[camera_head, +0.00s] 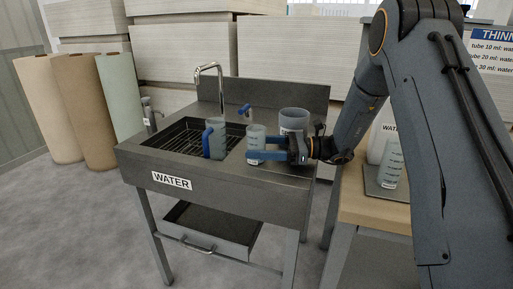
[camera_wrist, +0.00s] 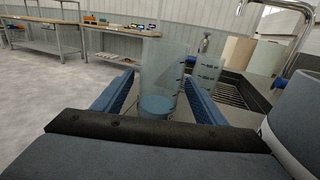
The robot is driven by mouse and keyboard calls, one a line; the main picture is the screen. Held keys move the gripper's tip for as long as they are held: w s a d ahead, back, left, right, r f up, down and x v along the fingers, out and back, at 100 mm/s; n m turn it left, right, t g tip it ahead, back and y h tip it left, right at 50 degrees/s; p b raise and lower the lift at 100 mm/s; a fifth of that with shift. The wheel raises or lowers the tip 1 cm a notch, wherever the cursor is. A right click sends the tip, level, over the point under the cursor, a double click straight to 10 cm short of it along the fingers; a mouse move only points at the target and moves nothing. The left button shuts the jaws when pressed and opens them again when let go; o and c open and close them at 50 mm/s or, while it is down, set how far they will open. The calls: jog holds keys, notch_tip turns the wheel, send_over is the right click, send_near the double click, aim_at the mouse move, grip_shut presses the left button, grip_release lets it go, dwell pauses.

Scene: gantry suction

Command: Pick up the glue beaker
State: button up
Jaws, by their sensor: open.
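A clear beaker (camera_head: 257,134) with graduation marks stands upright on the right part of the sink counter. It shows large in the wrist view (camera_wrist: 163,68), with bluish liquid (camera_wrist: 157,107) at its bottom. Its label is too small to read, so I cannot confirm that it is the glue beaker. My gripper (camera_head: 256,148) is open, with its blue fingers on either side of this beaker. In the wrist view my gripper (camera_wrist: 158,78) has the beaker between its fingers, and I cannot tell whether they touch it.
A blue-handled jug (camera_head: 217,135) stands left of the beaker by the sink basin. A grey tub (camera_head: 294,119) stands behind my gripper. The tap (camera_head: 211,67) rises at the back. A wooden table (camera_head: 374,212) at the right bears another beaker (camera_head: 390,165).

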jog(key=a, duration=0.4)
jog(key=shift+w+a, duration=0.1)
jog(key=shift+a, duration=0.1)
jog(key=c, duration=1.3)
jog(key=shift+r, duration=0.15)
